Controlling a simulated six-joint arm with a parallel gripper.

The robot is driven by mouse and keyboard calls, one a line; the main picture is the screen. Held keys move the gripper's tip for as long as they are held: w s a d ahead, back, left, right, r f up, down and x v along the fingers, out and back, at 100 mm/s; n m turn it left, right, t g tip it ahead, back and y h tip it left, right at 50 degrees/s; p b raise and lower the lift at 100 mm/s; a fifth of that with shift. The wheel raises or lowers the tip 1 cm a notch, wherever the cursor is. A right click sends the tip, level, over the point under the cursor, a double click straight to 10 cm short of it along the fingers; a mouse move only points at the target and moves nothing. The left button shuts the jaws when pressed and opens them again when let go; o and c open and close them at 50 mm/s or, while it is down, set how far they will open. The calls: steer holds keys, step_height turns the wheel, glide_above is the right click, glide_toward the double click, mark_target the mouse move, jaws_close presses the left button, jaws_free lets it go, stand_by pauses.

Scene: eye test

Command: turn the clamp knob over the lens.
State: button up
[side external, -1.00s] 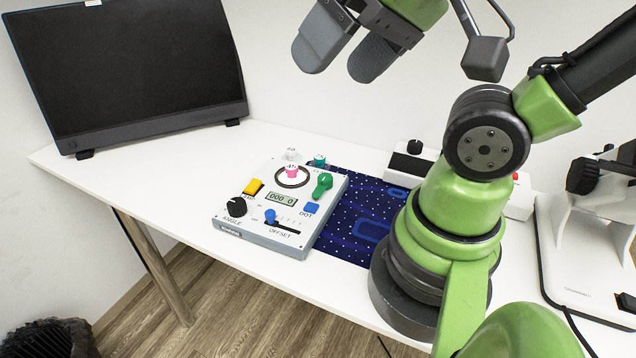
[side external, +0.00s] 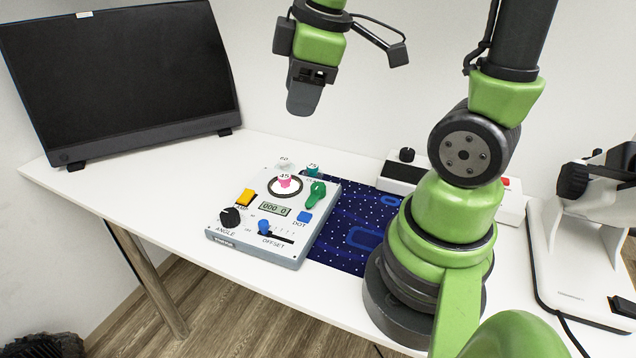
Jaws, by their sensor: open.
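A grey control panel (side external: 221,238) lies on the table. On its upper part is a dark ring (side external: 271,191), likely the lens holder, with a pink piece marked 45 (side external: 285,183) at its top. A green winged knob (side external: 316,192), likely the clamp knob, stands just right of the ring, tilted up to the right. A pale piece marked 60 and a teal piece marked 75 (side external: 312,170) sit at the panel's far edge. My gripper (side external: 303,104) hangs above the far side of the panel, fingers down, open and apart from the knob. One finger largely hides the other.
The panel also bears a black ANGLE knob (side external: 230,217), a yellow switch (side external: 246,196), a blue slider (side external: 264,227) and a blue button (side external: 304,216). A blue dotted mat (side external: 345,235) lies to the right. A monitor (side external: 120,75) stands behind left. The table's left part is clear.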

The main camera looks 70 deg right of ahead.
steer(key=w+d+f+n+g, duration=0.2)
steer(key=d+f+n, duration=0.2)
steer(key=f+n, duration=0.1)
steer(key=n+g, duration=0.2)
steer(key=n, duration=0.3)
glide_above(318, 185)
step_height(318, 185, down, 6)
steer(key=f, duration=0.1)
step_height(318, 185, down, 10)
steer(key=shift+s+r, duration=0.1)
steer(key=shift+r, duration=0.15)
steer(key=c, duration=0.6)
